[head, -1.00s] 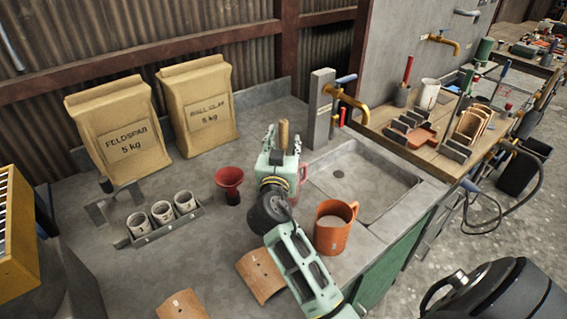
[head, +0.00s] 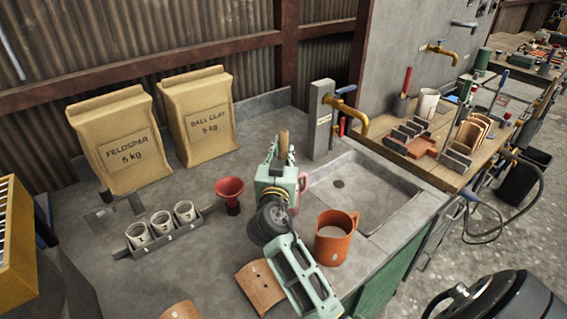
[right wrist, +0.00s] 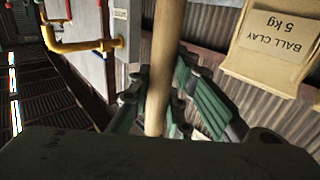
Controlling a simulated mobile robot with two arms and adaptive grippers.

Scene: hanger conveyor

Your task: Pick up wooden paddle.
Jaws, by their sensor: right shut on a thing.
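The wooden paddle (head: 284,143) is a pale wooden stick, standing nearly upright at the top of my right gripper (head: 280,155), left of the sink. The right gripper is shut on it. In the right wrist view the paddle (right wrist: 165,60) runs from the top edge down between the green fingers (right wrist: 165,105). Its lower part is hidden behind the gripper, so I cannot tell whether it touches anything below. My left gripper is out of view.
An orange mug (head: 334,238) stands just right of my right gripper, beside the sink (head: 375,185). A red funnel (head: 230,192) stands to its left. A cup rack (head: 165,235), a feldspar sack (head: 125,145) and a ball clay sack (head: 200,115) stand farther left.

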